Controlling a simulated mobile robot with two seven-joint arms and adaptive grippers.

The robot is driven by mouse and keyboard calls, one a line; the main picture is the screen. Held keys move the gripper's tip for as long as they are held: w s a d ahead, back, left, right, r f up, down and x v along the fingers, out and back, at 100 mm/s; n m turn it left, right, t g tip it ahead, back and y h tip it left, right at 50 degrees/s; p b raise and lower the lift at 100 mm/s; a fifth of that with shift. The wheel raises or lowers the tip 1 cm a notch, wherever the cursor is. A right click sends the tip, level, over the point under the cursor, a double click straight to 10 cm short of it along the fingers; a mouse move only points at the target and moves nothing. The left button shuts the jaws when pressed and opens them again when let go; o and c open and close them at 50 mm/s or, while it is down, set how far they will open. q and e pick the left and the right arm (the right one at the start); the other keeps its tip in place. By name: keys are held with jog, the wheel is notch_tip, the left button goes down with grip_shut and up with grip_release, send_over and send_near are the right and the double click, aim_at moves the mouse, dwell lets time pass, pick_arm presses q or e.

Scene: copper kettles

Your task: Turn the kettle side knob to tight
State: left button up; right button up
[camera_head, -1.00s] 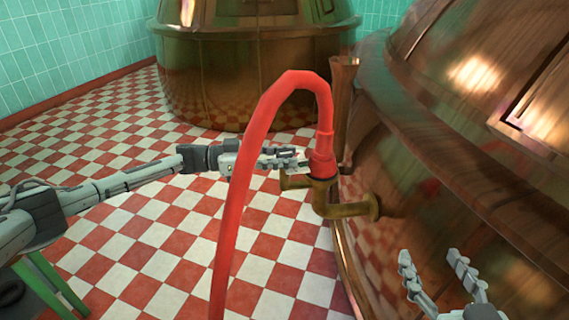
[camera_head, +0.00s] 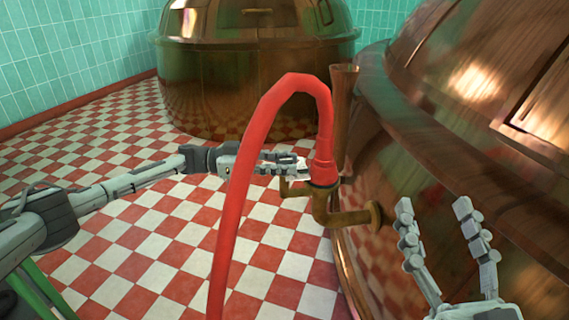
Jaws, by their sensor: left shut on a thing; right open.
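A copper kettle (camera_head: 440,180) fills the right side. A brass side pipe (camera_head: 338,215) comes out of its wall and bends up, with a small brass knob or lever (camera_head: 291,189) on its left. A red hose (camera_head: 262,118) arches over and its end collar (camera_head: 322,172) sits on top of the pipe. My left gripper (camera_head: 300,166) reaches behind the hose's hanging part and is shut at the collar; its fingertips are partly hidden. My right gripper (camera_head: 434,206) is open and empty, in front of the kettle, right of and apart from the pipe.
A second copper kettle (camera_head: 250,85) stands at the back. The red and white checkered floor (camera_head: 130,245) is clear at the left and middle. A green stand (camera_head: 45,290) shows at the lower left. An upright copper-coloured piece (camera_head: 343,110) rises behind the pipe.

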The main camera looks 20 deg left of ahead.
pick_arm(q)
jog(key=o, duration=1.2)
jog(key=shift+r, duration=0.1)
jog(key=v, duration=1.2)
jog(key=shift+a, duration=0.1)
